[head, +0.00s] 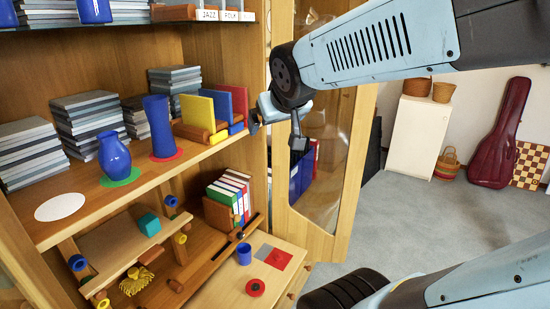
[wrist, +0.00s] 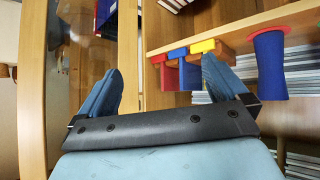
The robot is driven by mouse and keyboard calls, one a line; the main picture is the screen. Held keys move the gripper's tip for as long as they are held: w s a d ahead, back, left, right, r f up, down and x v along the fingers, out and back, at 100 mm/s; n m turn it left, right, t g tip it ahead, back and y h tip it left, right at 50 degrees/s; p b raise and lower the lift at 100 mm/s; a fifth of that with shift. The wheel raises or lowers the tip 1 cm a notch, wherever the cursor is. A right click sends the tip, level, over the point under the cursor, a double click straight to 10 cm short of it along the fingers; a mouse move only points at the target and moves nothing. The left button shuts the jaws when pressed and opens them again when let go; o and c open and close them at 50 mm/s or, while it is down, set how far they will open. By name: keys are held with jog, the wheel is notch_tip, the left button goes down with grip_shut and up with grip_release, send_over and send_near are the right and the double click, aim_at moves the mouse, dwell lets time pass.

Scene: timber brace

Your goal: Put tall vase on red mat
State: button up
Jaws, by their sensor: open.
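The tall blue vase (head: 160,124) stands upright on the round red mat (head: 174,156) on the middle shelf. In the wrist view the tall vase (wrist: 268,65) shows at the right, upside down, with the red mat (wrist: 303,13) at its base. My gripper (head: 278,130) is open and empty, to the right of the vase and apart from it, near the cabinet's right upright. Both fingers (wrist: 162,75) show in the wrist view with nothing between them.
A rounder blue vase (head: 114,158) stands on a green mat (head: 134,178); a white mat (head: 60,207) is bare. Colored bookends (head: 199,115) stand between the vase and my gripper. Stacks of cases (head: 85,118) stand behind. A glazed door (head: 325,180) hangs open on the right.

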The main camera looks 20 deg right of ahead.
jog(key=s+a+f+g, duration=0.1)
jog(key=s+g, duration=0.1)
jog(key=s, duration=0.3)
jog(key=s+a+f+g+y, duration=0.1)
jog(key=s+a+f, duration=0.1)
jog(key=s, duration=0.4)
jog(key=shift+f+g+y, duration=0.3)
jog(key=shift+g, duration=0.1)
